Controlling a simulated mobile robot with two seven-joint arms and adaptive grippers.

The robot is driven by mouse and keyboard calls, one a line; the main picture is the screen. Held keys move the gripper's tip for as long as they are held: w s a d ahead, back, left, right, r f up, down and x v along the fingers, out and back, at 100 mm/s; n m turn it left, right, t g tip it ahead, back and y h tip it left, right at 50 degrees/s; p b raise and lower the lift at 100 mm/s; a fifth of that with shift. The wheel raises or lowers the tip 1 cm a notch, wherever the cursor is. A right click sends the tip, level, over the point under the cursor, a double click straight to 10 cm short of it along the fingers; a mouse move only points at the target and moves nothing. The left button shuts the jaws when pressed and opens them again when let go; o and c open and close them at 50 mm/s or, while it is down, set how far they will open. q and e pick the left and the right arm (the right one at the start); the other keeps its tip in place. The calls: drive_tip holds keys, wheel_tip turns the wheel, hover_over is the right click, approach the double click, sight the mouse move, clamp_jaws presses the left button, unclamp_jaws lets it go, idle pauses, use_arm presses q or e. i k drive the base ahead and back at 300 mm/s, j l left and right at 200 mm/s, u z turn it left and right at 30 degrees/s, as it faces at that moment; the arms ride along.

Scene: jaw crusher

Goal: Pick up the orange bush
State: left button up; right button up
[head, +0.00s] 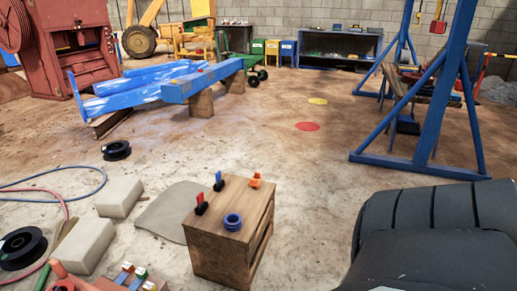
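A small orange piece (255,181), the only orange item on top of the wooden crate (222,250), sits near the crate's far right corner. It is too small to tell whether it is a ring-shaped bush. A blue ring (233,222) lies nearer the front edge of the crate top. A red-and-black piece (201,204) and a blue-and-black piece (218,182) stand upright along the left side of the top. Neither gripper is visible. A large dark ribbed part, probably mine, fills the lower right corner.
Pale blocks (118,197), black reels (22,247) and hoses lie on the floor at left. A blue gantry frame (436,110) stands at right. A blue beam (202,81) rests on wooden supports behind. The floor right of the crate is clear.

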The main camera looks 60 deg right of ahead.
sight(253, 183)
drive_tip(key=i+l, duration=0.1)
drive_tip(key=l, duration=0.55)
drive_tip(key=i+l, duration=0.1)
drive_tip(key=l, duration=1.2)
drive_tip(key=i+l, duration=0.15)
drive_tip(key=l, duration=0.5)
drive_tip(key=i+l, duration=0.1)
drive_tip(key=l, duration=0.55)
drive_tip(key=i+l, duration=0.1)
drive_tip(key=l, duration=1.15)
drive_tip(key=i+l, duration=0.15)
drive_tip(key=l, duration=0.5)
